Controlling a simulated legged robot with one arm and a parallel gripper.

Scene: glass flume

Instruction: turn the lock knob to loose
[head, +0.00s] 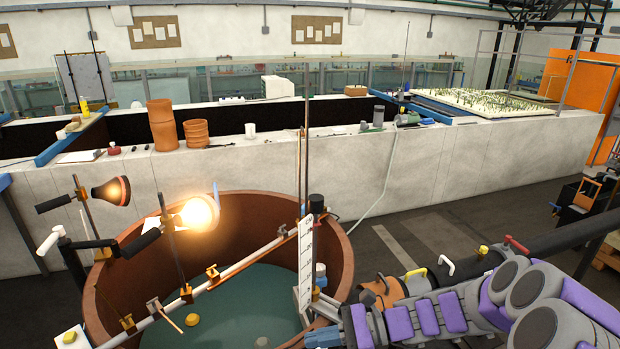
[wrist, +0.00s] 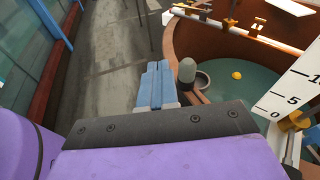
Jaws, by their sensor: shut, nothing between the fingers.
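A white scale (head: 306,250) with black marks stands upright at the right rim of the round brown tank (head: 348,262). In the wrist view the scale (wrist: 297,88) shows 0, 5 and 10 marks. A brass-coloured fitting (wrist: 296,121) sits by its lower end; it may be the lock knob, but its setting is not readable. My gripper (wrist: 156,84) has blue fingers, shut together with nothing between them, to the left of the scale and apart from it. In the head view my gripper (head: 322,338) is low, beside the tank's right rim.
A grey round-topped cylinder (wrist: 187,72) stands just right of my fingers. A white rail (head: 235,268) with clamps crosses the tank, with lit lamps (head: 200,212) at left. Orange and black pipes (head: 385,290) lie right of the tank. Floor is clear behind it.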

